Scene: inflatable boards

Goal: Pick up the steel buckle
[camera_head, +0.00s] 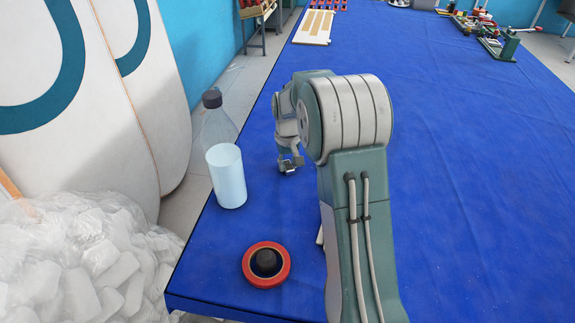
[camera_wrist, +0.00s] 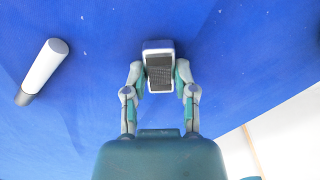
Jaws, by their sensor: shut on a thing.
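The steel buckle (camera_wrist: 159,69) is a small pale frame with a dark, textured middle. In the wrist view it sits between the two fingers of my gripper (camera_wrist: 159,76), which are shut on its left and right sides. In the head view my gripper (camera_head: 290,162) points down over the blue table, right of the bottle, with a small grey bit of the buckle showing at its tips. I cannot tell whether the buckle touches the table.
A clear bottle with white contents (camera_head: 227,175) stands near the table's left edge. White boards (camera_head: 90,100) lean at left above crumpled plastic (camera_head: 80,260).

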